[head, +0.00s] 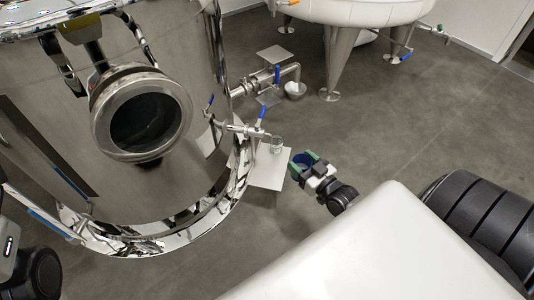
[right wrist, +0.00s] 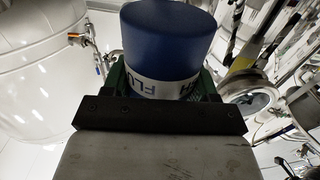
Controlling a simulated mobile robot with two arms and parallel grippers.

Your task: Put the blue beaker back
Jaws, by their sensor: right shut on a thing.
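The blue beaker (head: 301,160) is held in my right gripper (head: 303,162), just to the right of a small pale stand (head: 268,180) beside the big steel tank. The gripper's green-padded fingers are shut on the beaker's sides. The right wrist view shows the blue beaker (right wrist: 168,38) close up, with a white band and dark letters, between the green fingers (right wrist: 160,85). The beaker appears apart from the stand in the head view.
The steel tank (head: 190,80) fills the left. A white tank on legs (head: 350,12) stands at the back. Grey floor (head: 400,130) is open to the right.

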